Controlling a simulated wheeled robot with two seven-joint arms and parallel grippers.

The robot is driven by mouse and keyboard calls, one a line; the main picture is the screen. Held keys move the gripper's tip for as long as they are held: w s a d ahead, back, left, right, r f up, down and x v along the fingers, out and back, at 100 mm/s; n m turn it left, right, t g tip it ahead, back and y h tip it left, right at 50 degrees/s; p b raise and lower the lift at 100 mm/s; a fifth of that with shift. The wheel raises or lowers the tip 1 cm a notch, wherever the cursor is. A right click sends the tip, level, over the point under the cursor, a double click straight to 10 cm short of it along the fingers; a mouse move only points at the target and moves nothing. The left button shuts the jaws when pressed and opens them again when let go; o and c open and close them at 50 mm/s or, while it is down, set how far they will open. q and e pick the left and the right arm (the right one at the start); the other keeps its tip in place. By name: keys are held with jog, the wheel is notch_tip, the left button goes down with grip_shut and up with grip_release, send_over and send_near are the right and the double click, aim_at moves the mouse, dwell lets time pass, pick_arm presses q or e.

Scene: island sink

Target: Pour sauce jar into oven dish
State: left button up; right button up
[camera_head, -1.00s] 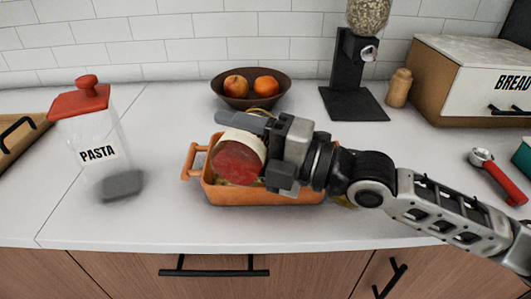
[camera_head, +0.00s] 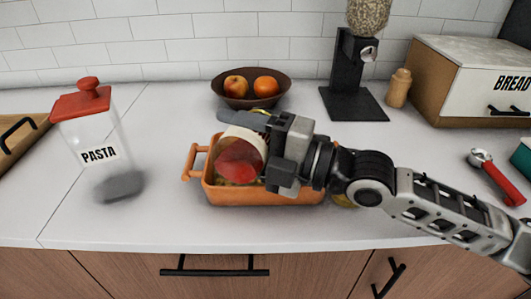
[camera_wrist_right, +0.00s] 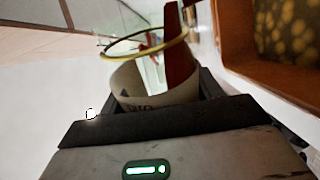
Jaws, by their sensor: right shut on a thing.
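The sauce jar (camera_head: 240,160) is tilted over the orange oven dish (camera_head: 260,193), with its red contents showing. My right gripper (camera_head: 255,148) is shut on the jar, above the dish. In the right wrist view the jar (camera_wrist_right: 150,85) shows between the fingers, with a yellowish ring around its rim. The oven dish (camera_wrist_right: 270,75) shows at the upper right of that view, with yellowish contents. Much of the dish is hidden behind the gripper and jar in the head view. My left gripper is not in view.
A bowl of fruit (camera_head: 250,95) sits behind the dish. A coffee grinder (camera_head: 350,75), a small wooden shaker (camera_head: 397,88) and a bread box (camera_head: 470,85) stand behind right. A red-handled scoop (camera_head: 500,180) lies at right.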

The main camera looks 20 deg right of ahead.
pick_arm(q)
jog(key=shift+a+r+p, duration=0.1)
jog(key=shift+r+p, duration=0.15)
jog(key=shift+p, duration=0.25)
pick_arm(e)
jog(key=shift+w+d+r+m, duration=0.15)
jog(key=shift+r+m, duration=0.25)
jog(key=shift+m, duration=0.2)
dwell(0.4)
jog(key=shift+w+d+f+m, duration=0.15)
jog(key=shift+w+f+m, duration=0.15)
jog(key=shift+m, duration=0.6)
dwell(1.2)
jog(key=shift+d+r+m+t, duration=0.1)
jog(key=shift+m+t, duration=0.2)
pick_arm(q)
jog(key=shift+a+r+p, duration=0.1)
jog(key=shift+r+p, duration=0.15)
jog(key=shift+p, duration=0.25)
pick_arm(e)
jog(key=shift+w+d+r+m, duration=0.1)
jog(key=shift+w+r+m, duration=0.1)
jog(key=shift+m, duration=0.3)
